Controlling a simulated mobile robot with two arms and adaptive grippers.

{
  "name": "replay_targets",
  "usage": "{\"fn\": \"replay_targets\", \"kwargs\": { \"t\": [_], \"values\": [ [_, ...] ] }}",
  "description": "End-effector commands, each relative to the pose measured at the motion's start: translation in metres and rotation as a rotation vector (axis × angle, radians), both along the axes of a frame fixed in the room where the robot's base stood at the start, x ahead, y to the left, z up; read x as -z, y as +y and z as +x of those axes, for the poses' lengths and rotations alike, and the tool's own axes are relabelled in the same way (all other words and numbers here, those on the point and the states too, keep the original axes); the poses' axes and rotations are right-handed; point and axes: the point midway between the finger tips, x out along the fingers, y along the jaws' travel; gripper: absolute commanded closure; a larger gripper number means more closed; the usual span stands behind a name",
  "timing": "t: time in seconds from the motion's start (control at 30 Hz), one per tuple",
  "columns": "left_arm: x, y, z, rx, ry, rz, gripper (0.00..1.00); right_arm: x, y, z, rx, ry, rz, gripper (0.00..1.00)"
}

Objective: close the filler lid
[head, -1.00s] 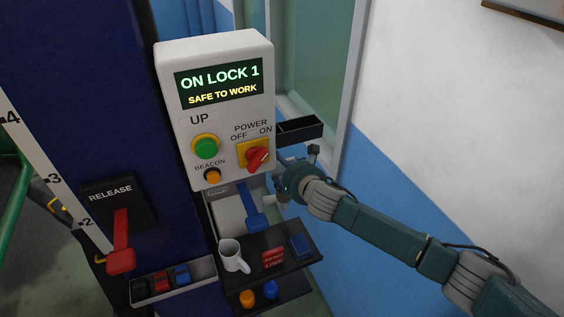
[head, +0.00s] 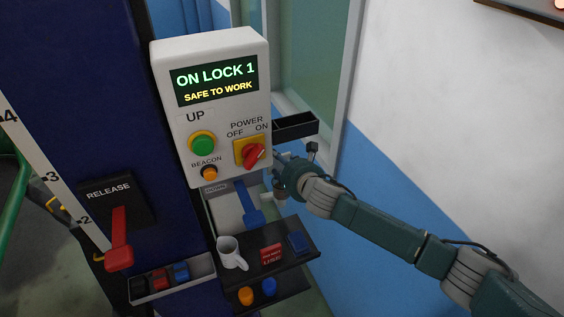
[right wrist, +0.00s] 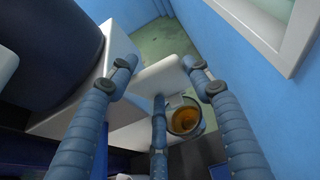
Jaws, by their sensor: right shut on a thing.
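In the right wrist view a pale, flat filler lid (right wrist: 158,78) stands raised beside the round filler opening (right wrist: 186,118), which shows amber fluid inside. My right gripper (right wrist: 163,82) has its fingertips on either side of the lid, closed on it, with a third finger below. In the head view my right gripper (head: 277,188) is at the right side of the control box, below the power switch. The opening is hidden there, and the lid cannot be clearly made out. My left gripper is not in view.
The control box (head: 205,120) reads "ON LOCK 1, SAFE TO WORK". Below it are a blue lever (head: 248,203) and a black shelf (head: 258,248) with a white mug (head: 231,252). A blue-and-white wall (head: 400,160) stands to the right. A red release lever (head: 119,240) is at left.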

Motion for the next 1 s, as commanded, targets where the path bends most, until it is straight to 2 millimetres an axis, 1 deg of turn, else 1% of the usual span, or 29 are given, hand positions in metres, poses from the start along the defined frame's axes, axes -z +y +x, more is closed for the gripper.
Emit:
{"fn": "replay_targets", "kwargs": {
  "t": [0.03,0.87,0.9,0.97,1.0],
  "values": [
    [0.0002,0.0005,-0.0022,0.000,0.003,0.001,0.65,-0.0054,0.0045,0.0010,-0.009,-0.010,0.006,0.97],
    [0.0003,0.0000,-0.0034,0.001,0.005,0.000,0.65,-0.0089,0.0068,0.0016,-0.012,-0.015,0.009,0.97],
    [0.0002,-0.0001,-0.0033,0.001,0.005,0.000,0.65,-0.0090,0.0068,0.0016,-0.012,-0.016,0.009,0.48],
    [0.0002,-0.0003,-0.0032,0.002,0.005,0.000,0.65,-0.0087,0.0068,0.0015,-0.011,-0.015,0.009,0.36],
    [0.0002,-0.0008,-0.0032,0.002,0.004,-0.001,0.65,-0.0081,0.0064,0.0013,-0.011,-0.014,0.008,0.28]
  ]
}}
